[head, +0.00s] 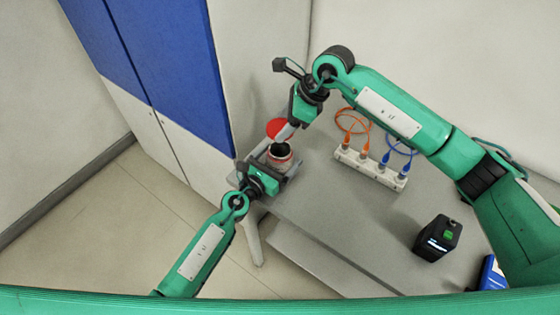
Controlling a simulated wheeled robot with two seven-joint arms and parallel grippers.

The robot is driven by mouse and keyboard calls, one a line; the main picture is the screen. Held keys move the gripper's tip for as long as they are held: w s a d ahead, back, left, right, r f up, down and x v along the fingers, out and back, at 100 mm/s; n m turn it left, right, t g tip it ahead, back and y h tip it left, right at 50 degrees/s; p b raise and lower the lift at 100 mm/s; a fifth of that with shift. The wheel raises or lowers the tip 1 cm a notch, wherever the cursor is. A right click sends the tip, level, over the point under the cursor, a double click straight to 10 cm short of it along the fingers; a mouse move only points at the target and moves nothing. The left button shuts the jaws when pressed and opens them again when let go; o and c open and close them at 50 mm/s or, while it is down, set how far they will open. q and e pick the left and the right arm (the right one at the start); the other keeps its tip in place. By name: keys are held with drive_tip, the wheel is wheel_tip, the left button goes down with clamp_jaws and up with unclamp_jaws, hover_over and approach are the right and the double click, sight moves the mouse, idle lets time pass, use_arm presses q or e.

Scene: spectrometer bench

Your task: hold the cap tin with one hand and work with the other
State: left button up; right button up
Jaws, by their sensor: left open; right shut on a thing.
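The cap tin (281,159), a small round tin with a red-and-white side and a dark open top, stands near the left end of the grey bench. My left gripper (274,164) is open, with its fingers on either side of the tin; I cannot tell whether they touch it. My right gripper (286,131) is shut on a red round lid (277,127) and holds it tilted just above and behind the tin. The tin's lower front is partly hidden by my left gripper.
A white power strip (370,168) with orange and blue cables lies on the bench (330,205), right of the tin. A blue-and-white cabinet (165,60) stands left. The bench's middle is clear.

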use_arm(q)
drive_tip(key=shift+w+d, duration=0.1)
drive_tip(key=shift+d, duration=0.05)
drive_tip(key=c, duration=1.5)
drive_tip(key=shift+o, duration=0.2)
use_arm(e)
hover_over(284, 143)
drive_tip(key=s, duration=0.3)
drive_tip(key=shift+w+f, duration=0.1)
drive_tip(key=shift+f, duration=2.35)
drive_tip(key=shift+f, duration=0.85)
drive_tip(key=shift+f, duration=0.6)
